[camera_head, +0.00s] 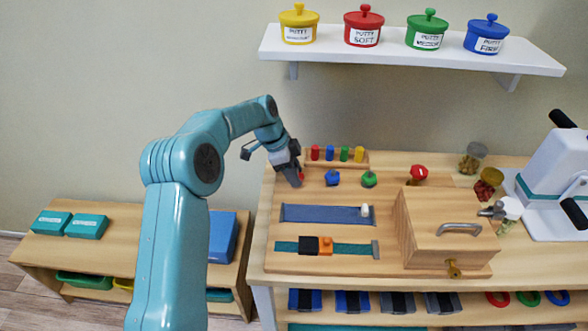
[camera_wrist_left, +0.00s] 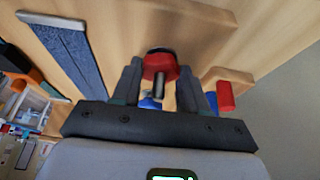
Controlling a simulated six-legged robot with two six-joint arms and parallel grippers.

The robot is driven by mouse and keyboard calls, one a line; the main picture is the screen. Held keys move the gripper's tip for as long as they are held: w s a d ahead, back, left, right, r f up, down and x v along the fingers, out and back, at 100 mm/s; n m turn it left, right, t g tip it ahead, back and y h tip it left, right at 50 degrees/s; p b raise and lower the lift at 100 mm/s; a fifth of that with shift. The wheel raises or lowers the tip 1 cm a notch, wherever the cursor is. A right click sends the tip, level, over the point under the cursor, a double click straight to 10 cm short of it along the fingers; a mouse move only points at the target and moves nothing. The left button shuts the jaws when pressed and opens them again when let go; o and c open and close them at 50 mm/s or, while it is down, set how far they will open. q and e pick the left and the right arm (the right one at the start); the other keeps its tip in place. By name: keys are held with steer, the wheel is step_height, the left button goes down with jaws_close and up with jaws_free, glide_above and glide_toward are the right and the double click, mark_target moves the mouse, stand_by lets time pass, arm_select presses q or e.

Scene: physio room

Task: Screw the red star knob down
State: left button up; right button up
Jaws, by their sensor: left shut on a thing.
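My left gripper (camera_head: 295,180) is at the back left of the wooden board (camera_head: 290,255), pointing down. It is shut on the red star knob (camera_head: 301,176), which is mostly hidden by the fingers in the head view. In the left wrist view the red knob (camera_wrist_left: 160,66) sits between the two fingertips (camera_wrist_left: 160,85), with a metal pin showing at its middle. How far down it sits on its thread cannot be told. A blue knob (camera_head: 332,177) and a green knob (camera_head: 369,179) stand to the right in the same row. My right gripper is not in view.
Several coloured pegs (camera_head: 337,154) stand behind the knobs. A blue slide track (camera_head: 325,214) and a strap with an orange buckle (camera_head: 325,246) lie in front. A wooden box with a handle (camera_head: 450,232) stands right, near a red-topped part (camera_head: 419,172). A shelf (camera_head: 400,55) hangs above.

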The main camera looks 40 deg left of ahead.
arm_select(q)
steer(key=m+p, duration=0.1)
steer(key=m+g+p, duration=0.1)
steer(key=m, duration=0.1)
steer(key=m+p, duration=0.1)
steer(key=shift+w+r+m+g+h, duration=0.2)
steer(key=shift+r+m+g+h, duration=0.1)
steer(key=shift+r+h, duration=0.1)
steer(key=m+g+p, duration=0.1)
steer(key=m+p, duration=0.3)
steer(key=shift+w+a+f+m+g+p, duration=0.1)
steer(key=shift+w+f+m+g+p, duration=0.05)
steer(key=shift+m+g+p, duration=0.2)
steer(key=o, duration=0.8)
steer(key=shift+c, duration=0.2)
steer(key=o, duration=0.3)
steer(key=shift+f, duration=0.2)
